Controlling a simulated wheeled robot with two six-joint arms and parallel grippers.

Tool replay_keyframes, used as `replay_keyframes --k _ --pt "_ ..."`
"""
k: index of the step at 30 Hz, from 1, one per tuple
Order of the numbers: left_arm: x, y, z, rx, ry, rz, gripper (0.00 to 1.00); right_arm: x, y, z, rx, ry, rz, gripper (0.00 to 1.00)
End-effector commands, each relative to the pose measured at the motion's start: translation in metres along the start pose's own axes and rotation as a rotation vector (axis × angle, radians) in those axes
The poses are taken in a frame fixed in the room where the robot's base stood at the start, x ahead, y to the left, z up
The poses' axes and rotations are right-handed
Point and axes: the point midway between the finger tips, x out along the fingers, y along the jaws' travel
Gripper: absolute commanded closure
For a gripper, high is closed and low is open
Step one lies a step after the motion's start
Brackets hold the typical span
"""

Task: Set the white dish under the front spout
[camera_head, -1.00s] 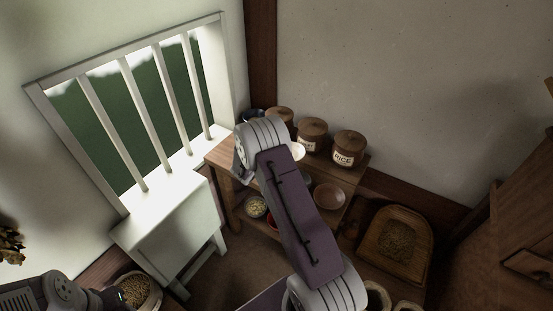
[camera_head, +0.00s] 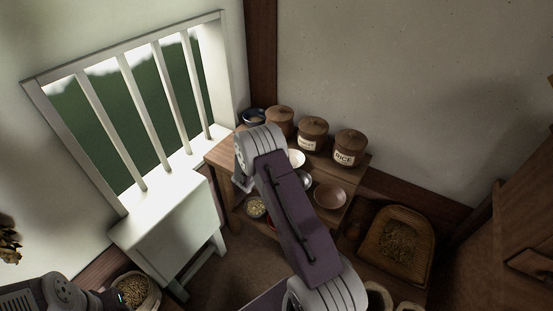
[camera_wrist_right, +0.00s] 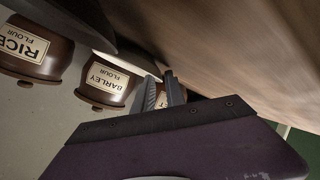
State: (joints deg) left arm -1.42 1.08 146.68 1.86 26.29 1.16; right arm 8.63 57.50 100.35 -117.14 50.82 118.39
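The white dish (camera_head: 296,158) stands on the wooden table, partly hidden behind my right arm in the head view. In the right wrist view the white dish (camera_wrist_right: 118,62) shows nearly edge-on, its rim reaching the fingertips. My right gripper (camera_wrist_right: 161,76) has its two fingers a little apart, with a jar label visible in the gap. Whether they touch the rim I cannot tell. The head view hides this gripper behind its own arm. My left arm is at the bottom left, but its fingers are not visible. I cannot make out a spout.
Lidded jars, one a rice jar (camera_head: 349,147) and one a barley jar (camera_wrist_right: 104,82), line the table's back. A brown bowl (camera_head: 330,195) and a grey bowl (camera_head: 305,180) stand near the dish. A basket (camera_head: 428,243) lies right; a white stand (camera_head: 172,232) is left.

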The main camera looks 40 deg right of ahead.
Motion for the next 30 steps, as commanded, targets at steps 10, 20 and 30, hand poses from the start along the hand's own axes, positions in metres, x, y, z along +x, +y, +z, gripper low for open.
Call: replay_keyframes --k 10,20,30 --pt "-0.010 0.000 -0.001 0.000 0.000 0.000 0.59 -0.033 0.002 -0.004 -0.001 0.002 -0.002 0.85" --pt "-0.017 0.000 -0.002 0.000 0.000 0.000 0.59 -0.106 0.001 -0.003 -0.001 0.002 -0.002 0.85" --pt "-0.018 0.000 -0.002 0.000 0.000 0.000 0.59 -0.124 0.008 0.003 -0.014 -0.030 0.009 0.85"
